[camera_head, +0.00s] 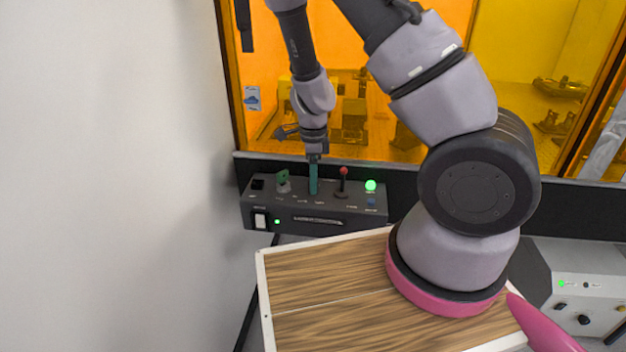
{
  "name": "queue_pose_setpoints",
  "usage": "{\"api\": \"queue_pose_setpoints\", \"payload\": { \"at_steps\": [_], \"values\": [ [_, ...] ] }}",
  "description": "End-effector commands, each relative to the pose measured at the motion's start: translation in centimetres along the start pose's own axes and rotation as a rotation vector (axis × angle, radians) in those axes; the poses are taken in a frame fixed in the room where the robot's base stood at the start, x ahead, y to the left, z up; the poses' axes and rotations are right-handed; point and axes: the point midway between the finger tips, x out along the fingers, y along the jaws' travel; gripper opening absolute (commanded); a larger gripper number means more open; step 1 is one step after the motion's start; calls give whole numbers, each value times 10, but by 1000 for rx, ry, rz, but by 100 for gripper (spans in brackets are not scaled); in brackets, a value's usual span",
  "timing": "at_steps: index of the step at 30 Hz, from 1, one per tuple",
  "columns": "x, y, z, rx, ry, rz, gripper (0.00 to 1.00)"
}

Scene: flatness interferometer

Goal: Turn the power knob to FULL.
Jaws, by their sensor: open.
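A dark grey control box (345,214) stands below the orange window. On its top are a green knob-like handle (283,178) at the left and a red-tipped lever (343,181) right of the middle. The labels are too small to read, so I cannot tell which control is the power knob. My gripper (313,188) points down at the box top, between the green handle and the red-tipped lever. A teal upright piece shows at its tip; I cannot tell whether it is a finger or a control. The gap between the fingers is not visible. The jaws are open.
A grey-white instrument (588,290) stands at the right. A white wall (110,170) fills the left.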

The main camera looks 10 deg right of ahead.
Motion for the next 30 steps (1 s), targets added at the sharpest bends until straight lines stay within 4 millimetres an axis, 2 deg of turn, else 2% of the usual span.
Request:
{"api": "queue_pose_setpoints", "payload": {
  "at_steps": [10,14,15,23,30],
  "values": [
    [4,0,0,-2,0,0,67],
    [4,0,0,-2,0,0,17],
    [4,0,0,-2,0,0,2],
    [4,0,0,-13,0,0,0],
    [4,0,0,-100,-2,0,0]
  ]
}}
